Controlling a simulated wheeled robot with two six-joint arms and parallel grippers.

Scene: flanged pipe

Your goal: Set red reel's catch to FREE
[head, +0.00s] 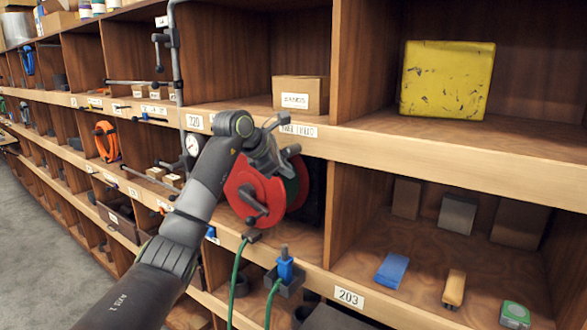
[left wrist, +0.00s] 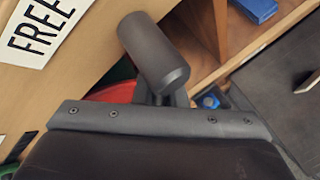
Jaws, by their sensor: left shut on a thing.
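The red reel (head: 242,183) sits in a shelf compartment in the head view, with a dark crank on its face. A sliver of its red rim (left wrist: 115,94) shows in the left wrist view. My left gripper (head: 277,150) is at the upper part of the reel, just under the shelf edge. It is shut on what looks like the catch, a dark grey cylindrical grip (left wrist: 152,52) in the left wrist view. The contact itself is mostly hidden. A white FREE label (left wrist: 42,30) is on the wooden edge left of the grip. My right gripper is not in view.
A small cardboard box (head: 300,95) and a yellow block (head: 447,80) stand on the shelf above. The lower right compartment holds a blue block (head: 391,270) and several other items. Green hoses (head: 236,285) hang below the reel beside a blue fitting (head: 285,268).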

